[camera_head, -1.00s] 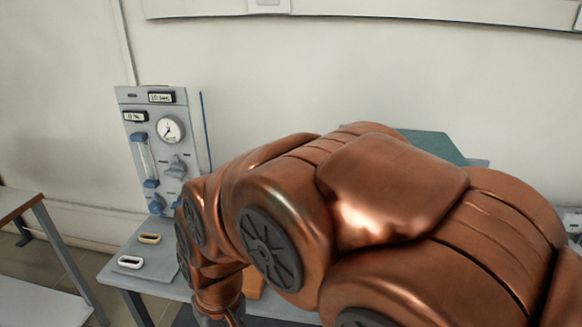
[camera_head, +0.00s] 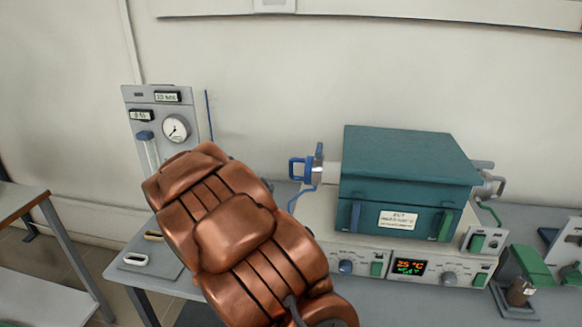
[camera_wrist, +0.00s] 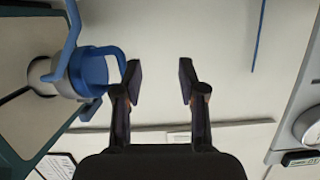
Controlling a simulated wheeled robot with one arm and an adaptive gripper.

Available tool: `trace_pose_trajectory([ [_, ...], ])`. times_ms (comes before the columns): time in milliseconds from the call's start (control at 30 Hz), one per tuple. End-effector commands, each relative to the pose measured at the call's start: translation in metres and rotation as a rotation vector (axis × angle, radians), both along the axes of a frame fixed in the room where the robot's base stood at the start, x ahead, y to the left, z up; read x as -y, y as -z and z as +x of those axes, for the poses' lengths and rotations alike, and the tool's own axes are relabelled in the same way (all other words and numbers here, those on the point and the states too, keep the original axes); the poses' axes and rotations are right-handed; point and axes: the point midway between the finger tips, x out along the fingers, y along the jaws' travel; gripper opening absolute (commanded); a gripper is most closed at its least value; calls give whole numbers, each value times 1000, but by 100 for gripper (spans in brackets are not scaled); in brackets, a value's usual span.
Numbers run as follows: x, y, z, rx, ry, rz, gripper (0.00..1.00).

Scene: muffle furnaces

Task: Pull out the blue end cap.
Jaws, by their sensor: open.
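The blue end cap (camera_head: 318,160) is on the left end of the white tube (camera_head: 331,173) that sticks out of the teal furnace (camera_head: 408,160). It has a loop handle pointing left. The cap lies just left of the left finger, not between the fingers. I cannot tell whether they touch. In the head view my arm hides the gripper.
A gas panel (camera_head: 172,97) with a gauge stands left, behind my arm. Two oval-handled pieces lie on the bench by it, one white (camera_head: 135,259). A green-and-grey device (camera_head: 525,265) stands right of the furnace. A blue hose (camera_head: 293,203) hangs below the cap.

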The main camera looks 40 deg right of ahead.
Motion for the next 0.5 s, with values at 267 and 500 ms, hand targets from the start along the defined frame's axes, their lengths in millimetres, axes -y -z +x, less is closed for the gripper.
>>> trace_pose_trajectory([
  [267,51,-19,-23,67,156,-228,41],
  [500,63,-25,-25,78,180,-269,41],
])
